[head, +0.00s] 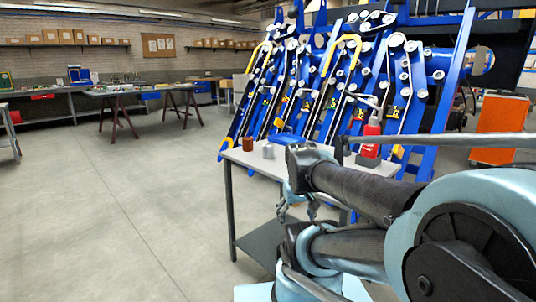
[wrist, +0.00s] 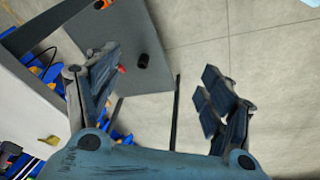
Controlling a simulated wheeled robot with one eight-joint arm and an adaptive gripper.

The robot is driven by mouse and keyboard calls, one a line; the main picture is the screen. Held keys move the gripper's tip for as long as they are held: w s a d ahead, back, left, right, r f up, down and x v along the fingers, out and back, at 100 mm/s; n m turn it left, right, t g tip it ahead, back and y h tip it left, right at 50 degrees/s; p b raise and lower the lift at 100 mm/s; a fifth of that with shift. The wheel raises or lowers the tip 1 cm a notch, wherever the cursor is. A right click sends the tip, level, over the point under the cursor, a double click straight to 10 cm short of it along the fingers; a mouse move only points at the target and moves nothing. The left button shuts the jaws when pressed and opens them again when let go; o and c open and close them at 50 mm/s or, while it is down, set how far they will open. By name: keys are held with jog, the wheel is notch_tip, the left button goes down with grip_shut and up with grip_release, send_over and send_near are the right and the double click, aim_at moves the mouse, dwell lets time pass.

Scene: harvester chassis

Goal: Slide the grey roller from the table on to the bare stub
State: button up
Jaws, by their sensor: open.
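The grey roller (head: 268,150), a small light cylinder, stands upright on the near left part of the table (head: 238,158). The blue harvester chassis (head: 335,85) stands behind the table and carries many rollers and stubs; I cannot tell which stub is bare. My gripper (head: 297,213) hangs by the table's front side in the head view, below and to the right of the grey roller, partly hidden by my arm. In the wrist view my gripper (wrist: 158,75) has its fingers wide apart with nothing between them. I cannot make out the grey roller in the wrist view.
A brown cylinder (head: 248,143) stands left of the roller, and a blue item (head: 284,138) lies behind it. A red bottle (head: 371,137) stands at the table's right. A lower shelf (wrist: 95,32) holds a black cylinder (wrist: 143,61). The floor at left is clear.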

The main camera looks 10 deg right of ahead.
jog(key=w+d+r+n+t+h, duration=0.2)
jog(key=w+d+r+n+t, duration=0.4)
jog(key=w, duration=0.5)
jog(key=w+d+r+n+t+h, duration=0.1)
jog(key=w+d+r+n+t, duration=0.25)
jog(key=w+r, duration=0.65)
jog(key=w+d+r+n+t+h, duration=0.2)
jog(key=w+d+r+n+t, duration=0.35)
jog(key=w, duration=0.75)
jog(key=w+a+n+t+y, duration=0.2)
jog(key=w+n+y, duration=0.4)
jog(key=n, duration=0.7)
jog(key=n+g+y, duration=0.5)
jog(key=n+y, duration=0.5)
jog(key=n, duration=0.4)
send_near(272, 147)
jog(key=s+d, duration=0.1)
jog(key=s+d+r, duration=0.1)
jog(key=s+d, duration=0.2)
jog(key=shift+r, duration=0.3)
jog(key=shift+f+g, duration=0.35)
jog(key=shift+g, duration=0.05)
jog(key=shift+a+f, duration=0.1)
jog(key=shift+a, duration=0.1)
jog(key=x, duration=1.7)
jog(key=shift+s, duration=0.1)
jog(key=c, duration=1.5)
jog(key=shift+c, duration=0.5)
